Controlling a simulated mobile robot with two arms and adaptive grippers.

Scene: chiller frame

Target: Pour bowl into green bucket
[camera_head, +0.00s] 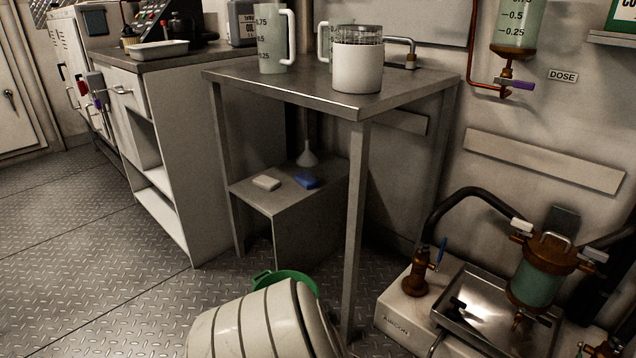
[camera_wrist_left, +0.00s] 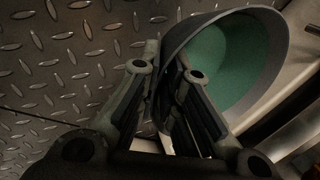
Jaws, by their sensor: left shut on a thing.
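In the left wrist view a dark grey bowl (camera_wrist_left: 273,22) shows its rim and a green inside; I cannot tell whether the green is liquid or a surface. My left gripper (camera_wrist_left: 165,80) is shut on the bowl's near wall, with the fingers on either side of it. In the head view the green bucket (camera_head: 284,276) stands on the floor. Only part of its rim shows, behind a pale ribbed shape that seems to be my arm. The bowl and my left gripper do not show in the head view. My right gripper is in neither view.
A metal table (camera_head: 330,94) with pitchers stands behind the bucket, above a low grey box (camera_head: 280,208). A chiller unit with a metal tray (camera_head: 492,312) and hoses is at the right. The patterned floor (camera_head: 100,250) at the left is clear.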

